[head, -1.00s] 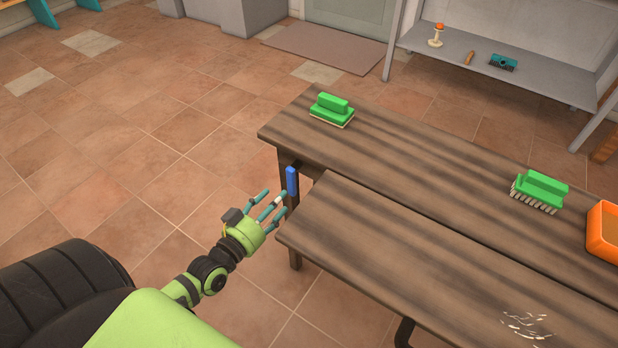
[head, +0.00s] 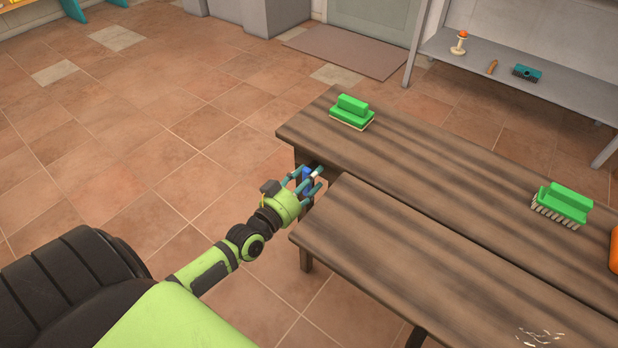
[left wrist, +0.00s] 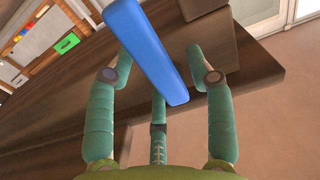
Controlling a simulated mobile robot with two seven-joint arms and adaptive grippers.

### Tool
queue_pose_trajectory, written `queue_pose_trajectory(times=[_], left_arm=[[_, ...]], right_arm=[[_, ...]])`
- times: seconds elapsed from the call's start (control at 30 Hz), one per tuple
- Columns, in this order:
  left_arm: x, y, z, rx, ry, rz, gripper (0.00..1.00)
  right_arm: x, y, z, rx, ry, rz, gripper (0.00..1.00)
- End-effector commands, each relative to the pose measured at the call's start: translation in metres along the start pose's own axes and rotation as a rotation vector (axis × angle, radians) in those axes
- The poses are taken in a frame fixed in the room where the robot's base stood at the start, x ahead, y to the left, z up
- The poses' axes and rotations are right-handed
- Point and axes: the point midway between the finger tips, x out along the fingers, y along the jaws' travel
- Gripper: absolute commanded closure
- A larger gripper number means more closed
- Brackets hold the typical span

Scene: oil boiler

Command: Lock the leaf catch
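The leaf catch shows as a blue lever (head: 307,178) at the left end of the table, at the gap between its two wooden leaves. My left gripper (head: 308,181) is around the lever with its fingers spread. In the left wrist view the blue lever (left wrist: 150,50) comes down between the open fingers (left wrist: 158,90), and gaps show beside the two outer ones. Whether the middle finger touches it I cannot tell. The far leaf (head: 430,165) and the near leaf (head: 410,265) lie apart by a narrow gap. My right gripper is not in view.
A green block-shaped brush (head: 352,113) and a green bristle brush (head: 563,205) stand on the far leaf. An orange container (head: 614,250) is at the right edge. Pale scraps (head: 540,337) lie on the near leaf. The tiled floor left of the table is clear.

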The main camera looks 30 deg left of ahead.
Motion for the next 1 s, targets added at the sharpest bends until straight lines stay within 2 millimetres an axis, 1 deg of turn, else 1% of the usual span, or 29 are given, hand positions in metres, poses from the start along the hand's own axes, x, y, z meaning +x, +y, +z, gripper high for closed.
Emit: queue_pose_trajectory(times=[0.03, 0.1, 0.43, 0.63, 0.83, 1.0], left_arm=[[0.0, 0.0, 0.0, 0.0, 0.0, 0.0, 0.75], [0.0, 0.0, 0.0, 0.0, 0.0, 0.0, 1.0], [0.0, 0.0, -0.001, -0.019, 0.0, 0.0, 1.0], [0.0, 0.002, -0.002, -0.1, -0.001, -0.001, 1.0], [0.0, 0.005, -0.004, -0.254, -0.001, 0.0, 1.0], [0.0, 0.007, -0.006, -0.414, 0.0, -0.001, 1.0]], right_arm=[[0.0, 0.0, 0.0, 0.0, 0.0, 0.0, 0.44], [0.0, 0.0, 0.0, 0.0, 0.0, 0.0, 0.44], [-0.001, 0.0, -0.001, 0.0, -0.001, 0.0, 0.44], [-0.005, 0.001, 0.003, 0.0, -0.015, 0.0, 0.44], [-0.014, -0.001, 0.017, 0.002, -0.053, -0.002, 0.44], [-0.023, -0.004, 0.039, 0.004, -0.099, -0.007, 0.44]])
